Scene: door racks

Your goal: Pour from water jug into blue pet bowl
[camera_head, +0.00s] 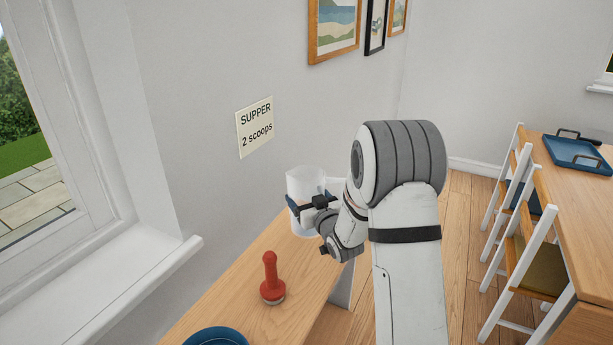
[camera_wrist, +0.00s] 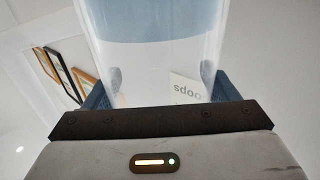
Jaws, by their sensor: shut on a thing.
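The water jug (camera_head: 303,186) is a translucent whitish vessel at the far end of the wooden shelf. My gripper (camera_head: 313,205) is shut around its sides. In the wrist view the jug (camera_wrist: 150,70) fills the middle between the blue fingers of my gripper (camera_wrist: 155,88), with a bluish band at its top. The jug looks about upright in the head view; I cannot tell whether it touches the shelf. The blue pet bowl (camera_head: 216,337) is at the bottom edge of the head view, partly cut off, so its inside is hardly seen.
A red-handled object (camera_head: 271,280) stands on the wooden shelf (camera_head: 245,262) between the bowl and the jug. A wall sign (camera_head: 255,127) reads "SUPPER 2 scoops". A windowsill (camera_head: 110,275) lies left. A table with a blue tray (camera_head: 580,152) and chairs stand right.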

